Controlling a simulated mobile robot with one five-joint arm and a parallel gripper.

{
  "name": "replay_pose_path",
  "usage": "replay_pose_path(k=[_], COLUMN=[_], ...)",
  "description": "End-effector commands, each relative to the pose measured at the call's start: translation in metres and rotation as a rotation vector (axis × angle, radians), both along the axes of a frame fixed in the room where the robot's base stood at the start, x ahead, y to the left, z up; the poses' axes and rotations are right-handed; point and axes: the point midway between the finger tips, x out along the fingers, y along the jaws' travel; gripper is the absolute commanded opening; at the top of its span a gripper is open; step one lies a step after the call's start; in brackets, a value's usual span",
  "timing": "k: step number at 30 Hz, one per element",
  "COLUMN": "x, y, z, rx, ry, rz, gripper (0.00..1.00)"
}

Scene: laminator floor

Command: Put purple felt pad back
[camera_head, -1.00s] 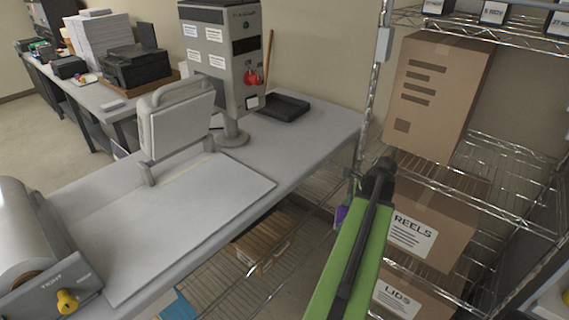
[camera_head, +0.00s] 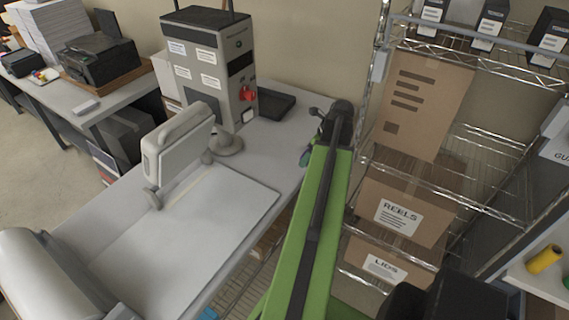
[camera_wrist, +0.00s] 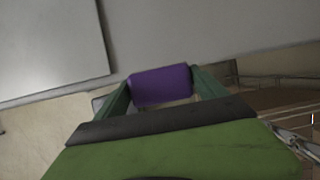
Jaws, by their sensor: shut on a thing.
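The purple felt pad (camera_wrist: 161,86) is held between the two green fingers of my gripper (camera_wrist: 162,88) in the wrist view. My gripper is shut on it, with a finger on each side. The grey worktable (camera_wrist: 225,45) lies beyond the pad. In the head view, my green arm reaches up to the right edge of the worktable (camera_head: 288,165). My gripper (camera_head: 306,157) shows only in small part there, mostly hidden behind the arm's end. I cannot make out the pad clearly in that view.
A grey machine with a red knob (camera_head: 215,70), a black tray (camera_head: 268,104) and a white board (camera_head: 185,235) are on the worktable. A wire shelf with cartons, including the REELS box (camera_head: 400,212), stands close on the right. The table's front right is clear.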

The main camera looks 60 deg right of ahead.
Motion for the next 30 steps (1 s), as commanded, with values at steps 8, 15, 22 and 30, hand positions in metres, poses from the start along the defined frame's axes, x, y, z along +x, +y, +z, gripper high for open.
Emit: replay_pose_path(k=[8, 15, 22, 30], x=[0.07, 0.103, 0.103, 0.103], y=[-0.004, -0.005, -0.004, -0.005], z=[-0.053, -0.067, -0.076, -0.109], rx=[0.0, 0.0, 0.0, 0.0], ry=[-0.001, -0.001, -0.001, 0.0], rz=[0.0, -0.005, -0.007, -0.007], gripper=[0.49, 0.49, 0.49, 0.49])
